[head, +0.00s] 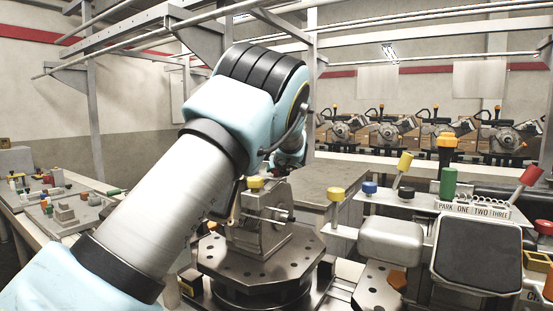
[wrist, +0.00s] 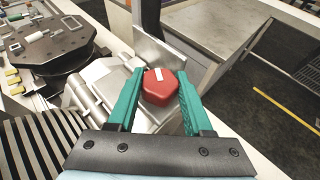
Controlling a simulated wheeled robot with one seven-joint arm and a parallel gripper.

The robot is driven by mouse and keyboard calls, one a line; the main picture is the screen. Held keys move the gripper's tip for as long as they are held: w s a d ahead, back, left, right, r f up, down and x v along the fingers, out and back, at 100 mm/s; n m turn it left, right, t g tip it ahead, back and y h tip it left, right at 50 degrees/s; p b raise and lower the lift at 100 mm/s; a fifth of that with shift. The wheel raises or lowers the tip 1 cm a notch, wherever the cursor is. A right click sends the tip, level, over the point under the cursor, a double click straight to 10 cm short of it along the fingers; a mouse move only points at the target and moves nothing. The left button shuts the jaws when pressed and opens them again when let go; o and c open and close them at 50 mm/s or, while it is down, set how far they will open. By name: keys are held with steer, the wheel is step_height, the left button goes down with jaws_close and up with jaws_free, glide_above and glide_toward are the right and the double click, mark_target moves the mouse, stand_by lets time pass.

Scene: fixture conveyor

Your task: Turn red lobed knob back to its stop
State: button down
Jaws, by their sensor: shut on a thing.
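The red lobed knob (wrist: 160,88) shows in the wrist view, with a white mark on its top near the far edge. My gripper (wrist: 161,74) has its two green fingers on either side of the knob, shut on it. The knob sits by a grey metal housing (wrist: 110,88). In the head view the knob and my fingers cannot be made out; my own arm covers much of that area.
A panel of labelled levers (head: 474,208) and a dark padded box (head: 478,254) stand at right. A grey bench (wrist: 215,45) lies beyond the knob.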

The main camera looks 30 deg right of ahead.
steer(key=n+y+p, duration=0.2)
steer(key=y+p, duration=0.1)
steer(key=p, duration=0.1)
steer(key=shift+d+r+n+t, duration=0.1)
steer(key=shift+r+n+t, duration=0.2)
steer(key=shift+n, duration=0.1)
steer(key=shift+f+n+y+p, duration=0.15)
steer(key=shift+n+y+p, duration=0.1)
steer(key=shift+n+y, duration=0.6)
steer(key=shift+f+n+y+p, duration=0.15)
steer(key=shift+n+y+p, duration=0.1)
steer(key=shift+n+y, duration=0.6)
steer(key=shift+y, duration=0.3)
steer(key=shift+c, duration=1.5)
jaws_free()
steer(key=b+v, duration=0.4)
steer(key=v, duration=0.6)
steer(key=shift+s+r+b, duration=0.2)
steer(key=shift+s+b, duration=0.15)
